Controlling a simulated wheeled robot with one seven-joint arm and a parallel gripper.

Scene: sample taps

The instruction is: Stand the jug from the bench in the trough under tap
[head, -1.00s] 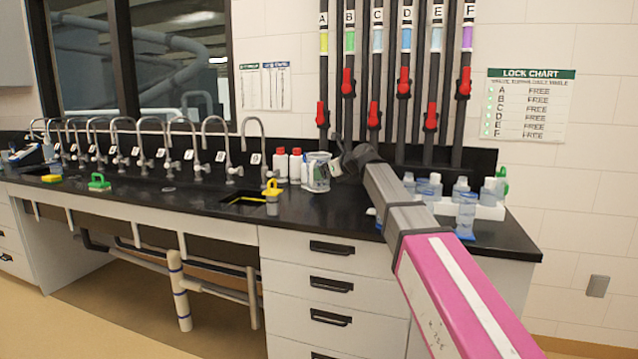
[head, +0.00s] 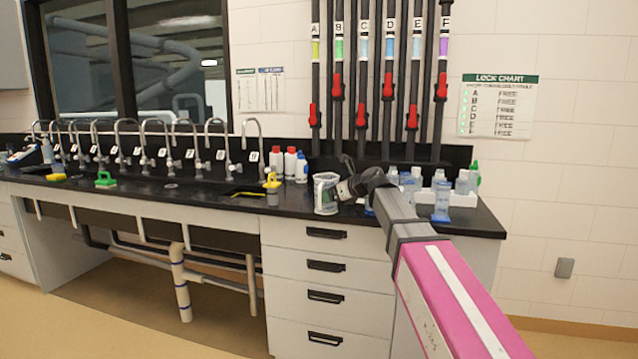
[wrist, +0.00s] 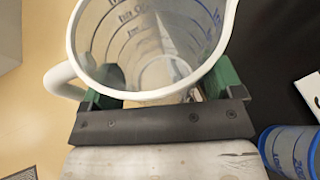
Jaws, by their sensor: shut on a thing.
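The clear measuring jug (head: 326,194) has a white rim and blue marks. It looks upright, close to the bench's front edge; I cannot tell whether its base touches the bench. My gripper (head: 343,189) is shut on it from the right. In the wrist view the jug (wrist: 150,55) fills the space between the green finger pads of my gripper (wrist: 163,88), its white handle to the left. The row of numbered taps (head: 250,150) lines the back of the bench. A dark trough opening (head: 243,193) shows below the nearest tap, left of the jug; its inside is mostly hidden.
A yellow item (head: 272,183) stands by the trough's right end, left of the jug. Red-capped white bottles (head: 290,163) stand behind. Blue-marked containers and a white tray (head: 461,199) are on the right. A green item (head: 105,180) lies further left.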

